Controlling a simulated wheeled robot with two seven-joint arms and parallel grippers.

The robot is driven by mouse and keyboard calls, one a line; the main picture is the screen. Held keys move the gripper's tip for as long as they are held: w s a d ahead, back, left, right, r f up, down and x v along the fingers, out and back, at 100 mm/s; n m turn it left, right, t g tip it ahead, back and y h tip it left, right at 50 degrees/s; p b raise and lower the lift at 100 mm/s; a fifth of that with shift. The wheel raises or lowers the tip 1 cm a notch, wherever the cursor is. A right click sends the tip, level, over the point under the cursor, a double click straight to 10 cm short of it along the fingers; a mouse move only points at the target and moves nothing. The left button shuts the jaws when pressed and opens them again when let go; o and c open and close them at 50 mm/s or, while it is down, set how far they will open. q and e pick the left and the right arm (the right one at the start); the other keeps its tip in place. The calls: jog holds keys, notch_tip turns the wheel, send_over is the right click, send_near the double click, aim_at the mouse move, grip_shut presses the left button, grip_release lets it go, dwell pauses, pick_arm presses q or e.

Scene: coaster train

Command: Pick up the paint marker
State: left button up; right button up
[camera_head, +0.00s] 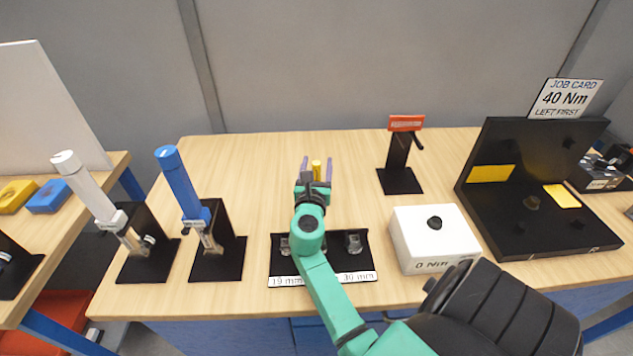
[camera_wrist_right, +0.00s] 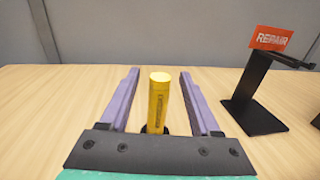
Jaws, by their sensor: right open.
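The paint marker is a yellow upright cylinder. In the right wrist view the paint marker (camera_wrist_right: 158,103) stands between the two purple fingers of my right gripper (camera_wrist_right: 160,95), with a visible gap on each side. In the head view only the top of the marker (camera_head: 316,169) shows, between the fingertips of my right gripper (camera_head: 317,168). Its lower part is hidden by the gripper. The right gripper is open around the marker. My left gripper is not in view.
A black stand with a red REPAIR sign (camera_head: 406,123) is right of the gripper. A black socket tray (camera_head: 353,262) lies under my arm, beside a white box (camera_head: 420,225). Blue (camera_head: 179,183) and white (camera_head: 85,186) tools stand at left. A black job-card fixture (camera_head: 480,215) is at right.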

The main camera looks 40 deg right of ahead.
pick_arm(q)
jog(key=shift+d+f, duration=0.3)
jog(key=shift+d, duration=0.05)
pick_arm(e)
jog(key=shift+x, duration=1.2)
grip_shut()
jog(key=shift+r, duration=0.1)
